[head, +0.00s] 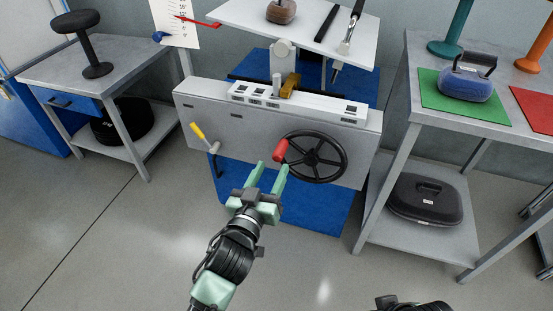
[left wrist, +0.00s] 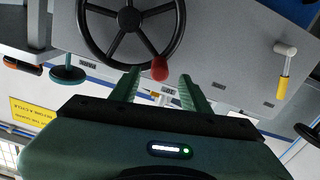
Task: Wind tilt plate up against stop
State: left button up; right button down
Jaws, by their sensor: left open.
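The white tilt plate (head: 335,28) is on a post above the grey machine housing, at the top of the head view. A black handwheel (head: 317,157) with a red knob (head: 280,150) is on the housing's front. The wheel (left wrist: 132,18) and knob (left wrist: 159,69) also show in the left wrist view. My left gripper (head: 272,167) is open, its fingertips just short of the knob. In the left wrist view the knob appears between the two fingers (left wrist: 160,78); I cannot tell whether they touch it. I cannot make out the stop. My right gripper's fingers are out of view.
A yellow-handled crank (head: 201,136) is left of the wheel. A brown weight (head: 281,11) and dark tools lie on the plate. A red pointer (head: 197,21) crosses a scale sheet. Benches stand left (head: 60,72) and right (head: 405,70). The floor in front is clear.

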aim_at(277, 160)
pick_arm(q)
jog(key=x, duration=0.5)
jog(key=shift+w+d+b, duration=0.1)
jog(key=shift+b, duration=0.3)
jog(key=shift+x, duration=0.9)
jog(key=shift+w, duration=0.3)
grip_shut()
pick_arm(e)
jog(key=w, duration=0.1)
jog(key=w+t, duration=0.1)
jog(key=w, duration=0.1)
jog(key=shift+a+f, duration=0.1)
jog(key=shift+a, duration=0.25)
pick_arm(q)
jog(key=shift+f, duration=0.1)
